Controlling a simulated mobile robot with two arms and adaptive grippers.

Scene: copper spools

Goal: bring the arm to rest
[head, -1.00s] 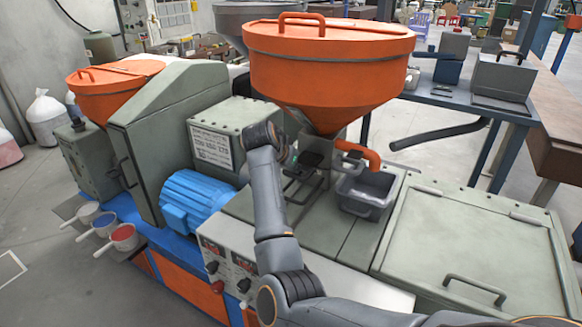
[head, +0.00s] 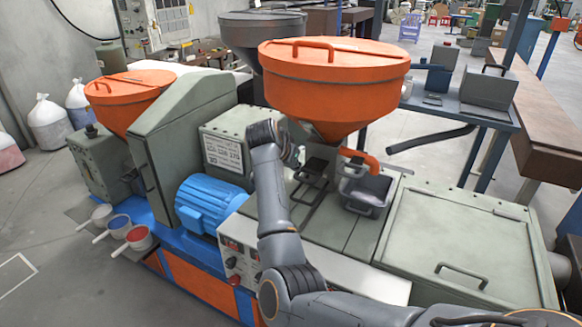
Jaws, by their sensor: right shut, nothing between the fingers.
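My right arm (head: 272,205) rises from the bottom right of the head view and bends upward in front of the green-grey machine. Its wrist is beside the machine's box with the white label. My right gripper (head: 291,155) points away from me, just past the wrist, below and left of the large orange hopper. It is small and partly hidden by the wrist; it is shut and holds nothing. I cannot tell how close it is to the machine top. My left gripper is not in view.
The large orange hopper (head: 335,85) overhangs the machine near the wrist. A grey bin (head: 367,193) stands right of the gripper under an orange pipe (head: 360,157). A blue motor (head: 211,203) lies left of the forearm. A flat lid (head: 462,245) with a handle is at right.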

